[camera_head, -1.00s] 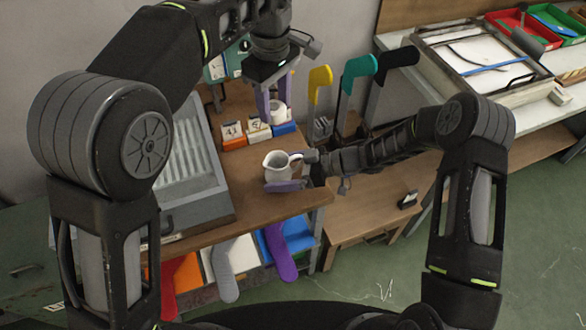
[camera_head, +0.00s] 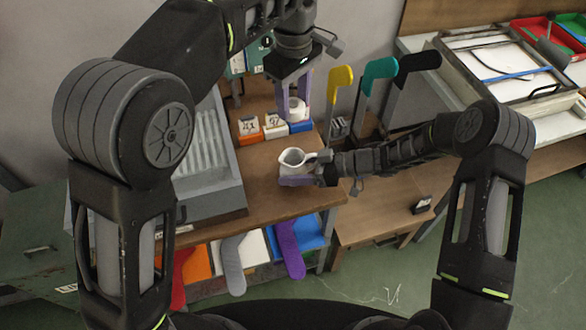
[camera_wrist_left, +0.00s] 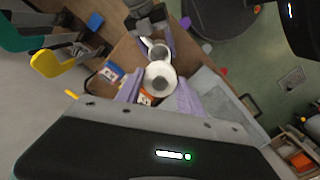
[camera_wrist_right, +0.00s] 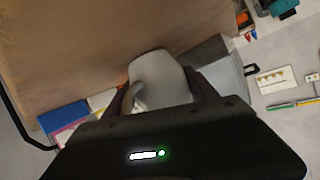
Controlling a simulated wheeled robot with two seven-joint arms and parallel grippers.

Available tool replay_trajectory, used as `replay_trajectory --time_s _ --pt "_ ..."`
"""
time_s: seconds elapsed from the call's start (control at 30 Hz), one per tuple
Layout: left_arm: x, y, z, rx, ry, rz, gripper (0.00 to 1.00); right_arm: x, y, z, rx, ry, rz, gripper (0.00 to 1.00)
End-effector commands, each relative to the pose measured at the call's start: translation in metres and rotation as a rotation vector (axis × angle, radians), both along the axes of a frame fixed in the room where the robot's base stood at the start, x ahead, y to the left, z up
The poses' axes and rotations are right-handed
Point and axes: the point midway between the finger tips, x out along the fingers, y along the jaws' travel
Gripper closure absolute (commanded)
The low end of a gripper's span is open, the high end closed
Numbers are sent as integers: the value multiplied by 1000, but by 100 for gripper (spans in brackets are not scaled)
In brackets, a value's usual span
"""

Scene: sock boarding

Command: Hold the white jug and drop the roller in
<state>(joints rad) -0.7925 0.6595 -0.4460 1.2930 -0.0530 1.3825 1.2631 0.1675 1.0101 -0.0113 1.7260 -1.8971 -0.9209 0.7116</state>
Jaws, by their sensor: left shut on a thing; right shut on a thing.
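The white jug (camera_head: 289,166) is upright above the front of the wooden bench. Its open mouth faces up and its handle is on the right. My right gripper (camera_head: 300,179) is shut on the jug, which also shows between its fingers in the right wrist view (camera_wrist_right: 160,82). My left gripper (camera_head: 295,106) points down and is shut on the white roller (camera_head: 297,112), behind the jug in the head view. In the left wrist view the round end of the roller (camera_wrist_left: 160,79) sits between the purple fingers, just below the jug (camera_wrist_left: 158,53) in the picture.
Small numbered blocks (camera_head: 262,130) stand near the roller. A grey ribbed tray (camera_head: 205,160) lies to the left. Yellow (camera_head: 341,76), teal (camera_head: 378,68) and black boards stand behind my right arm. Socks (camera_head: 290,247) hang below the bench's front edge.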

Motion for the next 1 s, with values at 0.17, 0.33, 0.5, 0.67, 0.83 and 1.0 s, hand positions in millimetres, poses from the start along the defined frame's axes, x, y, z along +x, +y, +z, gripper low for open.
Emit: replay_trajectory --time_s 0.17,0.33,0.5,0.67,0.83,1.0 --pt "0 0 0 0 0 0 97 0 0 0 -1 0 -1 73" --pt "0 0 0 0 0 0 97 0 0 0 -1 0 -1 86" --pt "0 0 -2 0 0 0 97 0 0 0 -1 0 -1 86" --pt "0 0 -12 1 1 0 97 0 -1 0 -1 0 -1 86" --pt "0 0 -24 1 1 0 97 0 -1 0 -1 0 -1 86" --pt "0 0 -36 1 1 1 97 0 -1 -1 -1 0 -1 86"
